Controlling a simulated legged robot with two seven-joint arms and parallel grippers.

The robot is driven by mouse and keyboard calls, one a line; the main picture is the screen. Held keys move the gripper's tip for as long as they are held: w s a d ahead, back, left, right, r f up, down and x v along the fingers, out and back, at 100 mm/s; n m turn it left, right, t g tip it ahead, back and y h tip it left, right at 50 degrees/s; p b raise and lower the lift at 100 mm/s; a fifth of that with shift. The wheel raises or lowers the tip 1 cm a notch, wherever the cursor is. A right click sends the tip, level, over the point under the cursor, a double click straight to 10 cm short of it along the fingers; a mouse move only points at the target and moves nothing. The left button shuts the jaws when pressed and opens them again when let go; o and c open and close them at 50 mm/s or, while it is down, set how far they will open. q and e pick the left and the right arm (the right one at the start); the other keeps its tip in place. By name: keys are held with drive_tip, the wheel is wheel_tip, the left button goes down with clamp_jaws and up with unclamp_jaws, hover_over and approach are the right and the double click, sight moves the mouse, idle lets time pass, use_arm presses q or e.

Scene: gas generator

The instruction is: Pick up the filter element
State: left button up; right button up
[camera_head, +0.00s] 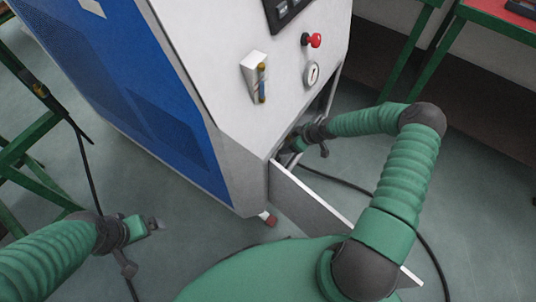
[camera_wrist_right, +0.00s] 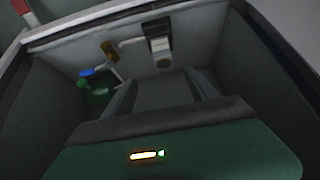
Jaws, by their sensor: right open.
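My right gripper (camera_head: 303,146) reaches into the open lower compartment of the generator cabinet (camera_head: 225,100). In the right wrist view its two dark fingers (camera_wrist_right: 164,92) are apart with nothing between them. Ahead of them, on the compartment's back wall, is a dark and white fitting (camera_wrist_right: 160,45). An orange-brown piece (camera_wrist_right: 110,50) on a pale pipe is to its left, with a blue ring (camera_wrist_right: 88,73) and a green part (camera_wrist_right: 97,88) lower left. I cannot tell which of these is the filter element. My left gripper (camera_head: 143,247) is open and empty over the floor.
An open panel (camera_head: 310,200) sticks out below the compartment, beneath my right arm. The compartment's side walls (camera_wrist_right: 265,75) stand close around the right gripper. Green-framed tables stand at both sides.

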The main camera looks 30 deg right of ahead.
drive_tip(key=b+x, duration=0.2)
drive_tip(key=x, duration=0.3)
drive_tip(key=b+x, duration=0.2)
drive_tip(key=x, duration=0.3)
drive_tip(key=a+b+x, duration=0.1)
drive_tip(key=b+x, duration=0.2)
drive_tip(key=x, duration=0.2)
drive_tip(key=shift+s, duration=0.2)
drive_tip(key=shift+w+f, duration=0.15)
drive_tip(key=shift+d, duration=0.1)
drive_tip(key=c, duration=1.4)
clamp_jaws()
drive_tip(key=shift+r, duration=0.25)
